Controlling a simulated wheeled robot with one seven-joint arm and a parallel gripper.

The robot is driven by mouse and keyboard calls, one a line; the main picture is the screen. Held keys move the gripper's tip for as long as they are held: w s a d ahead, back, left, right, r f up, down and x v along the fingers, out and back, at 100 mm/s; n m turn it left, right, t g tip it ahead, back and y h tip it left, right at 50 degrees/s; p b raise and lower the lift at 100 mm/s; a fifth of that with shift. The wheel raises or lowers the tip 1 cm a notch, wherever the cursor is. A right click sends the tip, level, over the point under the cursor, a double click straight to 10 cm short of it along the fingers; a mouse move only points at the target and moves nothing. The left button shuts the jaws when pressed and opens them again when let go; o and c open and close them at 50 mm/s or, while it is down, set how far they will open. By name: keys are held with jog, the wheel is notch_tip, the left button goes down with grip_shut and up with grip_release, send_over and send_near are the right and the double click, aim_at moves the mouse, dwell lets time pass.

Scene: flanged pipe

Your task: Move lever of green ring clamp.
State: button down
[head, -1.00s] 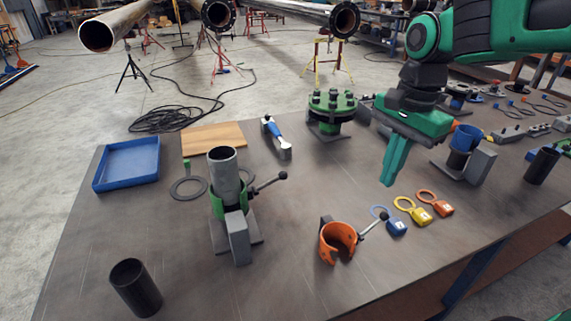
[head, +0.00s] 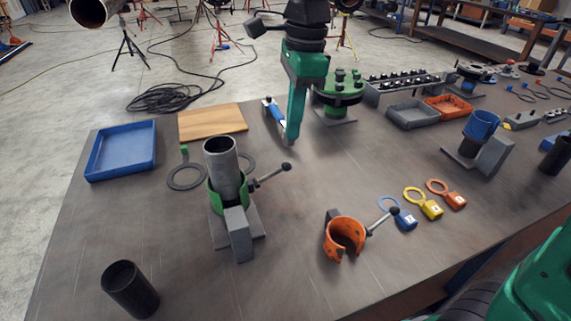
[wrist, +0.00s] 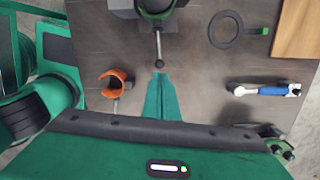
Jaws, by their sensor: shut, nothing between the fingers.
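The green ring clamp (head: 216,203) stands on a grey base plate, around an upright grey pipe (head: 222,163). Its lever (head: 271,174) is a dark rod with a ball knob, pointing right and slightly up in the head view. In the wrist view the lever (wrist: 158,48) points down toward my fingertips, its knob just beyond them. My gripper (head: 289,140) is shut and empty, above the table to the right of and behind the lever knob in the head view. Its shut fingers (wrist: 159,78) also show in the wrist view. They appear apart from the knob; height is hard to tell.
An orange clamp (head: 345,233) with its own lever lies to the front right. A blue-handled tool (head: 275,111) and a green flange (head: 340,86) stand near my gripper. Tags, a blue tray (head: 123,151) and a black cup (head: 131,287) are around.

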jog(key=shift+a+f, duration=0.15)
jog(key=shift+f, duration=1.6)
jog(key=shift+a+f, duration=0.15)
jog(key=shift+f, duration=1.6)
jog(key=shift+s+f, duration=0.1)
jog(key=shift+f, duration=0.7)
jog(key=d, duration=0.1)
jog(key=d+r, duration=0.1)
jog(key=d, duration=0.1)
jog(key=shift+w, duration=0.2)
jog(key=shift+r, duration=0.15)
notch_tip(320, 180, up, 10)
jog(key=d, duration=0.1)
jog(key=shift+w+r, duration=0.15)
jog(key=shift+r, duration=0.1)
